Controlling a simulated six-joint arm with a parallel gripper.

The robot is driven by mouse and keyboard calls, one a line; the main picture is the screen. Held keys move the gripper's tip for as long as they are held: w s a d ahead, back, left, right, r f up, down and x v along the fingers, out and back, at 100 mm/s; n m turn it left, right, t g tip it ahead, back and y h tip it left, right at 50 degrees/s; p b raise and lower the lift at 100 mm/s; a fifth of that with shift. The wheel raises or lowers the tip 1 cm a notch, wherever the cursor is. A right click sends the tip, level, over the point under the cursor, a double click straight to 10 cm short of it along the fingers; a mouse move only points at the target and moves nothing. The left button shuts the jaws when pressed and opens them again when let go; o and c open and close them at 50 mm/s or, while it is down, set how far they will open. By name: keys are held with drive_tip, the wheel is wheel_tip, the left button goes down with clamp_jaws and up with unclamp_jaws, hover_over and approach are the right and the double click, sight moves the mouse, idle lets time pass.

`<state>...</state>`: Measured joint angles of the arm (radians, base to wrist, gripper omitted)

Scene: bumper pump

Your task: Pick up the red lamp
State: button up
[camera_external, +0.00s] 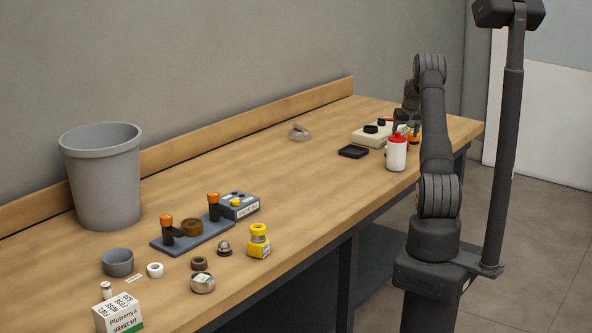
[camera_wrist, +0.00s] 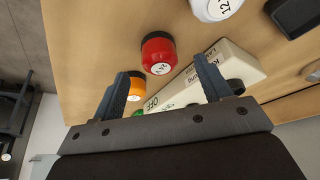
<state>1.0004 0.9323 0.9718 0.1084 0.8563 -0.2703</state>
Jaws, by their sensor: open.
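The red lamp (camera_wrist: 158,52), a short red cylinder with a dark base and a white numbered label, lies on the wooden table in the wrist view. My gripper (camera_wrist: 163,68) is open, with the lamp ahead of its fingertips and between their lines. Nothing is held. In the external view my gripper (camera_external: 408,124) is low over the far right end of the bench. The arm and nearby objects crowd that spot, so I cannot clearly pick out the red lamp there.
An orange lamp (camera_wrist: 136,82) is beside the left finger. A green item (camera_wrist: 138,113) is partly hidden. A cream switch box (camera_wrist: 228,62) sits behind the right finger; a white round item (camera_wrist: 214,9) is above. A red-capped white bottle (camera_external: 396,154) and black tray (camera_external: 353,152) stand nearby.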

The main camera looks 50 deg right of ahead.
drive_tip(key=shift+d+x, duration=0.15)
drive_tip(key=shift+x, duration=1.25)
drive_tip(key=shift+d+x, duration=0.15)
drive_tip(key=shift+x, duration=1.3)
drive_tip(key=shift+w+r, duration=0.1)
drive_tip(key=shift+r, duration=0.05)
drive_tip(key=shift+c, duration=0.2)
drive_tip(key=c, duration=1.1)
